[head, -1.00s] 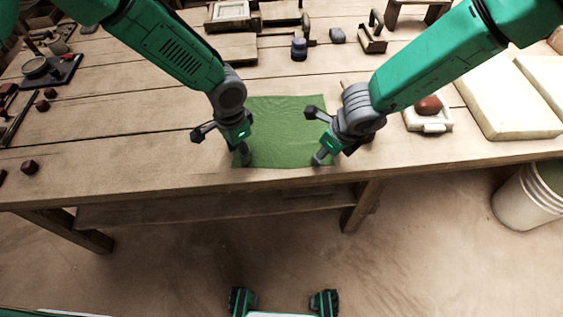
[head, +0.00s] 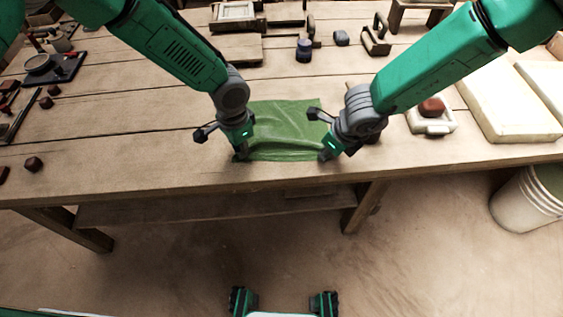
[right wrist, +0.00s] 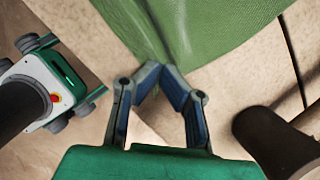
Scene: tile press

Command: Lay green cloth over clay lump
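The green cloth (head: 285,116) lies on the wooden table between my two grippers. Its far part is flat and its near part is wrinkled in folds running across. My left gripper (head: 241,156) is at the near left corner and looks shut on the cloth. My right gripper (head: 327,155) is at the near right corner. In the right wrist view, the right fingers (right wrist: 160,72) are closed together on the cloth (right wrist: 215,25), and a fold runs into their tips. A reddish-brown clay lump (head: 432,107) sits on a small white block (head: 437,128), right of the right gripper.
Pale slabs (head: 508,105) lie at the right of the table. Small dark lumps (head: 33,164) and a dark tray (head: 55,68) are at the left. A white bucket (head: 528,200) stands on the floor at right.

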